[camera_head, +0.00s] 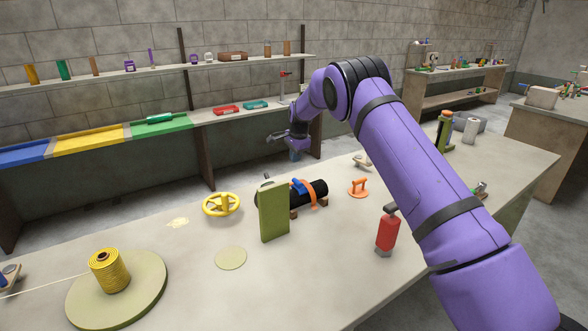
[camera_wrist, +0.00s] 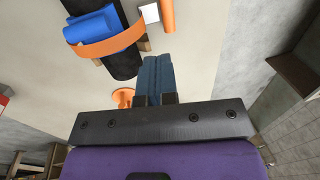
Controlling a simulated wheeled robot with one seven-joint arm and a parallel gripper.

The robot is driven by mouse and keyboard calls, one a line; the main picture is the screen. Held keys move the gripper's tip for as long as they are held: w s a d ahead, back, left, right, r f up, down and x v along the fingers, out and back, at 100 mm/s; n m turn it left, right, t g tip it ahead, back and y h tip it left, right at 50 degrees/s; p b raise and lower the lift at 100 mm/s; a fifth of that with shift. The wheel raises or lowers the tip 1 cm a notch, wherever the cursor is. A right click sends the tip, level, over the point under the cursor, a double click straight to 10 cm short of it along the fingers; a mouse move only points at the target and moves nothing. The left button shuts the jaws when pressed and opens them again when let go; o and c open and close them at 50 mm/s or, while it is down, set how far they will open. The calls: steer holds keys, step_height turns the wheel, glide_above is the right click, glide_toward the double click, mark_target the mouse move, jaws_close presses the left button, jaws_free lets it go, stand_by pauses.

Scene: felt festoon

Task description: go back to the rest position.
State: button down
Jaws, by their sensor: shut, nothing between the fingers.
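My gripper (camera_head: 276,137) is at the end of my raised purple arm, above the far side of the workbench (camera_head: 330,235) in the head view. In the wrist view its two blue-grey fingers (camera_wrist: 155,76) are shut together with nothing between them. It is apart from every object. A black roll (camera_head: 275,190) with an orange strap and a blue piece lies on the bench; the wrist view also shows it at upper left (camera_wrist: 122,62).
On the bench stand a green upright block (camera_head: 273,212), a yellow handwheel (camera_head: 221,205), an orange handle (camera_head: 358,188), a red bottle (camera_head: 387,232) and a yellow spool (camera_head: 109,271) on a round board. Behind are a shelf (camera_head: 220,63) and a counter with coloured strips (camera_head: 90,139).

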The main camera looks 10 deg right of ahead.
steer(key=s+d+r+n, duration=0.1)
steer(key=s+r, duration=0.4)
steer(key=r, duration=0.5)
steer(key=s+d+r+n, duration=0.2)
steer(key=s+r, duration=0.3)
steer(key=r, duration=0.4)
steer(key=s+d+r+n+t, duration=0.1)
steer(key=s+r+n, duration=0.1)
steer(key=s+r, duration=0.5)
steer(key=s+r+n+t, duration=0.1)
steer(key=s+r, duration=0.4)
steer(key=s, duration=0.4)
steer(key=s+r+n, duration=0.3)
steer(key=s+n, duration=0.1)
steer(key=s, duration=1.4)
steer(key=s+f+n, duration=0.2)
steer(key=s, duration=0.7)
steer(key=s+d+f+n+t, duration=0.1)
steer(key=s+f+n, duration=0.1)
steer(key=s, duration=0.7)
steer(key=shift+s+d+f+h, duration=0.15)
steer(key=shift+s+f+h, duration=0.15)
steer(key=shift+f, duration=0.4)
